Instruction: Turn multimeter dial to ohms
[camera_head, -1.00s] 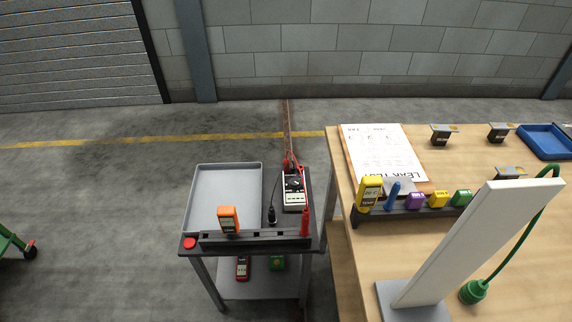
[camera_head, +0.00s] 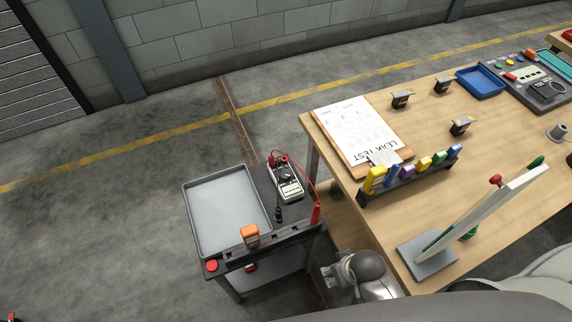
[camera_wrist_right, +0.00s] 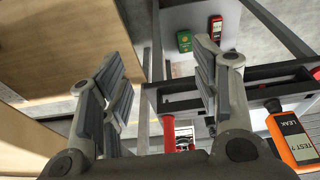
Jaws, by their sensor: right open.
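The multimeter (camera_head: 287,181) lies on the right part of a small black cart top, with a white body and a dark dial on its face. The dial setting is too small to read. Its red probe (camera_head: 315,213) and black probe (camera_head: 278,214) stand at the cart's near side. My right gripper (camera_head: 338,274) is low beside the cart's near right corner, apart from the multimeter. In the right wrist view its fingers (camera_wrist_right: 160,78) are spread and empty. The red probe (camera_wrist_right: 168,134) shows between and beyond them; the multimeter is mostly hidden there. My left gripper is not in view.
A grey tray (camera_head: 192,213) fills the cart's left side. An orange tester (camera_head: 250,236) stands in the front rack, near a red button (camera_head: 211,265). The wooden workbench (camera_head: 420,140) is close on the right, with a clipboard (camera_head: 350,130) and a tilted white panel (camera_head: 490,210).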

